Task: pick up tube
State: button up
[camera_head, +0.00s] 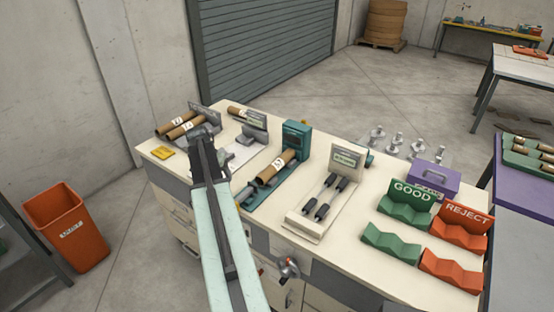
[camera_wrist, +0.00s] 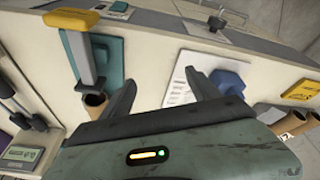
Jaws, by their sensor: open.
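Two brown cardboard tubes with white labels, a rear one (camera_head: 172,122) and a front one (camera_head: 187,127), lie side by side at the bench's far left end. Another tube (camera_head: 277,168) lies on the teal machine (camera_head: 298,136), and one (camera_head: 238,111) is by the grey stand. My gripper (camera_wrist: 162,80) is open and empty above the bench, its fingers apart over bare top and a white sheet (camera_wrist: 179,88). In the head view my arm's end is just in front of the paired tubes. In the wrist view a tube end (camera_wrist: 95,100) shows left of the fingers and another (camera_wrist: 263,113) to the right.
A tilted display stand with dark rollers (camera_head: 322,200) is mid-bench. Green GOOD (camera_head: 405,204) and orange REJECT (camera_head: 461,228) cradles stand at the right, near a purple box (camera_head: 433,180). An orange bin (camera_head: 70,228) is on the floor at left.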

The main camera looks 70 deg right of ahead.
aim_at(275, 163)
jog(key=s+d+r+m, duration=0.1)
jog(key=s+d, duration=0.4)
jog(key=s+d+r+m+p, duration=0.1)
jog(key=s+d+m, duration=0.1)
jog(key=s+d, duration=0.3)
jog(key=s+d+r+m+g+h, duration=0.1)
jog(key=s+d, duration=0.5)
jog(key=shift+s+d+m, duration=0.1)
jog(key=shift+s+m, duration=0.3)
jog(key=b+x, duration=0.2)
jog(key=shift+f, duration=0.45)
jog(key=b+x, duration=0.5)
jog(key=shift+s, duration=0.1)
jog(key=shift+r, duration=0.1)
jog(key=c, duration=1.5)
